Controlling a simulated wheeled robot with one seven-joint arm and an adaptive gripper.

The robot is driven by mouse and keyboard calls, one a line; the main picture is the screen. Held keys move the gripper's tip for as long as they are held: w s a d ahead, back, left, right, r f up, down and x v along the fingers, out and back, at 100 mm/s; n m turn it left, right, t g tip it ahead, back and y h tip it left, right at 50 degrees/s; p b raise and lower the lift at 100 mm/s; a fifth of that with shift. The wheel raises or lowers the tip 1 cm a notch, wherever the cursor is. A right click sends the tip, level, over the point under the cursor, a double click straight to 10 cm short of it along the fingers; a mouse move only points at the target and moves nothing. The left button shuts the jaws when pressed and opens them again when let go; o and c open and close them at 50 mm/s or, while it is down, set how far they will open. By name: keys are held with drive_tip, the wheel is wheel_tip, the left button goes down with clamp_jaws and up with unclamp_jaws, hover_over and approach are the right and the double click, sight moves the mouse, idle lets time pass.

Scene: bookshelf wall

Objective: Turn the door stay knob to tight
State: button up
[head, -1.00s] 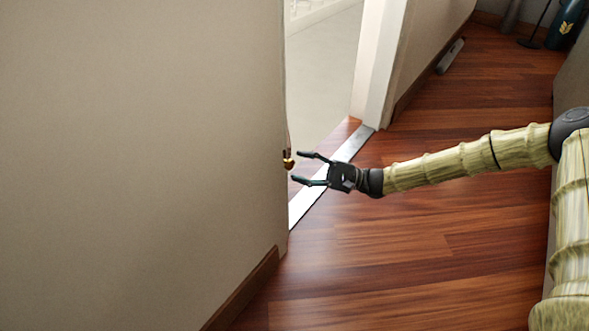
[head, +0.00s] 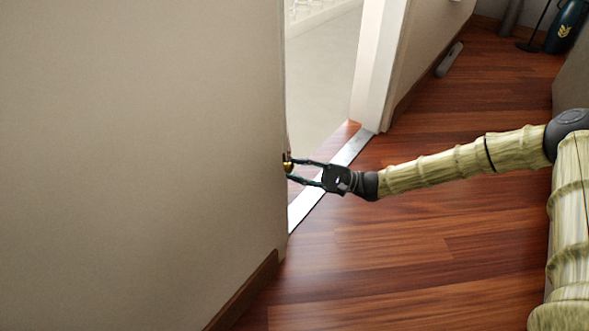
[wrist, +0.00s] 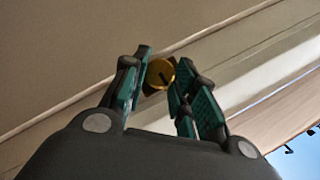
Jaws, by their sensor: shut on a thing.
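The door stay knob is a small brass knob (head: 287,163) at the edge of the wall beside the doorway. In the wrist view the knob (wrist: 160,73) is a round gold disc with a dark mark on its face. My gripper (head: 290,168) reaches it from the right. In the wrist view the green-padded fingers of my gripper (wrist: 160,80) stand on either side of the knob and close on it. The knob's mount is mostly hidden, and I cannot read any tight or loose marking.
The beige wall (head: 140,150) fills the left side. A pale metal threshold strip (head: 330,175) crosses the doorway, with a white door frame (head: 375,70) beyond. A teal bottle-like object (head: 566,25) stands far back right.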

drive_tip(key=shift+m+t+y, duration=0.3)
drive_tip(key=shift+m+t, duration=0.1)
drive_tip(key=shift+m, duration=0.2)
drive_tip(key=o, duration=1)
drive_tip(key=shift+o, duration=0.2)
drive_tip(key=w+v, duration=0.1)
drive_tip(key=v, duration=1.1)
drive_tip(key=shift+s, duration=0.5)
